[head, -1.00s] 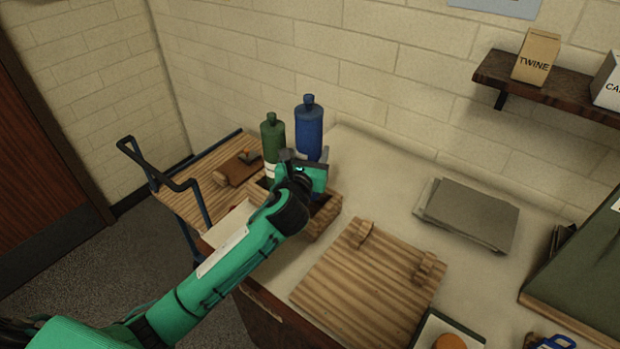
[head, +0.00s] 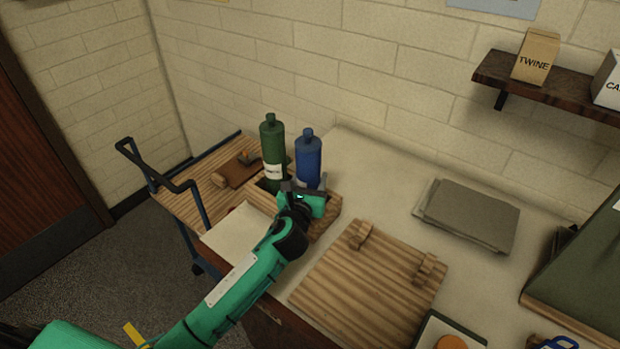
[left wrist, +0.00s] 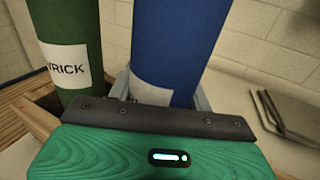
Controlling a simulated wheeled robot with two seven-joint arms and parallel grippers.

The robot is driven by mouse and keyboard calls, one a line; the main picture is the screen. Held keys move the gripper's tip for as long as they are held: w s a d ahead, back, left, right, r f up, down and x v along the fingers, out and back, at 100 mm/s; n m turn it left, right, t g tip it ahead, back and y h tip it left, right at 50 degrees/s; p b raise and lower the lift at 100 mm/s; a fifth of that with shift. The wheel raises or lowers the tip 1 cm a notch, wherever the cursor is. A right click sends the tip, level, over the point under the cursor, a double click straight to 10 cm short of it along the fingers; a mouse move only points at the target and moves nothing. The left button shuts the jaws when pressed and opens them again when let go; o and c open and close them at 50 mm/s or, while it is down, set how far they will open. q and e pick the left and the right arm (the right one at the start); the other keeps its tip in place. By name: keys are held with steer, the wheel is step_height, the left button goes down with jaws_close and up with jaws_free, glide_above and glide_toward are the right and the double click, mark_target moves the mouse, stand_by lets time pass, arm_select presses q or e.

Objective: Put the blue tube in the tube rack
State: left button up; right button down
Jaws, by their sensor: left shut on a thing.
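The blue tube (head: 308,152) stands upright at the wooden tube rack (head: 324,217), right of the green tube (head: 271,148). My left gripper (head: 308,187) is shut on the blue tube, low on its body. In the left wrist view the blue tube (left wrist: 172,45) is between the fingers, with a pale label partly hidden by the gripper. The green tube (left wrist: 66,30) stands upright in the rack (left wrist: 38,116), its label partly cut off. The blue tube's lower end is hidden by my gripper, so I cannot tell how deep it sits. My right gripper is not in view.
A slatted wooden board (head: 365,290) lies in front of the rack. Grey sheets (head: 467,214) lie on the right of the table.

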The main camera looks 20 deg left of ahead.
arm_select(q)
steer(key=o, duration=1)
steer(key=s, duration=0.4)
steer(key=s+b, duration=0.1)
steer(key=s, duration=0.7)
steer(key=shift+d+r, duration=0.15)
steer(key=shift+d, duration=0.15)
